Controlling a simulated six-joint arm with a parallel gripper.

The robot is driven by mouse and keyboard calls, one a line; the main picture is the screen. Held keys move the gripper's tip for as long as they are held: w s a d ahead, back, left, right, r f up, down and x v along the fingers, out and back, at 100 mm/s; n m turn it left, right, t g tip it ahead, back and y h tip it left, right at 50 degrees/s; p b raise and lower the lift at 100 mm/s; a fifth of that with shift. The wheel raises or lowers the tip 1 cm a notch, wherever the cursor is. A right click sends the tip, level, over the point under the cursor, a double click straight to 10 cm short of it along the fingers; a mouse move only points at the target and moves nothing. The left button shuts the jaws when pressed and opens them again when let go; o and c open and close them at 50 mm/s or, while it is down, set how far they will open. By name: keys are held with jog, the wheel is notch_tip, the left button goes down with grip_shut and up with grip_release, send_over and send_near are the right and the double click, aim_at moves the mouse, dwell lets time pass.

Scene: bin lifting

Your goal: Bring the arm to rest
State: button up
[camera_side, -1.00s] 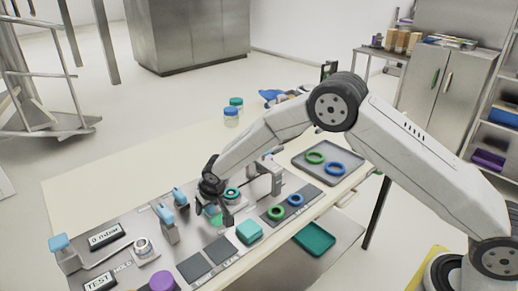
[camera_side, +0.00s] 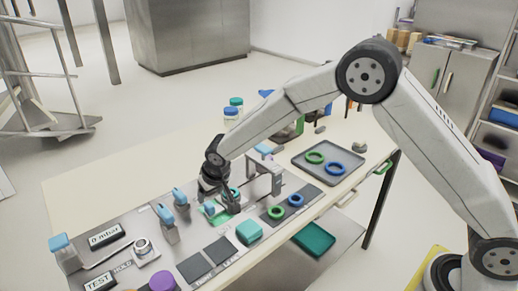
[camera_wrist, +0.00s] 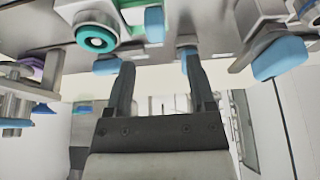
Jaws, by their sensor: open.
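My gripper (camera_side: 222,203) hangs over the middle of the grey fixture plate (camera_side: 130,258) on the bench in the side view, fingers pointing down. Its fingers stand apart and nothing shows between them in the wrist view (camera_wrist: 158,65). A flat green piece (camera_side: 222,219) lies just below the gripper, partly hidden by it. Whether the fingertips touch anything there cannot be told. In the wrist view, a teal ring (camera_wrist: 95,39) and light-blue clamp handles (camera_wrist: 279,58) are close to the fingers.
A metal bracket (camera_side: 277,180) stands right of my gripper. A teal block (camera_side: 249,232) and green and blue rings (camera_side: 295,200) lie in front. A grey tray (camera_side: 318,175) holds two more rings. Blue-handled clamps (camera_side: 180,197) stand at left. The cream bench top (camera_side: 120,180) is clear at back left.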

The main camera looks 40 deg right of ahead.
jog(key=shift+s+d, duration=0.1)
jog(key=s+d+r, duration=0.1)
jog(key=s+d, duration=0.4)
jog(key=s, duration=0.4)
jog(key=s+d+r+g, duration=0.1)
jog(key=s+d+r, duration=0.1)
jog(key=s+d, duration=0.3)
jog(key=s+d+r, duration=0.2)
jog(key=s+d, duration=0.3)
jog(key=s, duration=0.8)
jog(key=shift+g, duration=0.4)
jog(key=shift+d, duration=0.1)
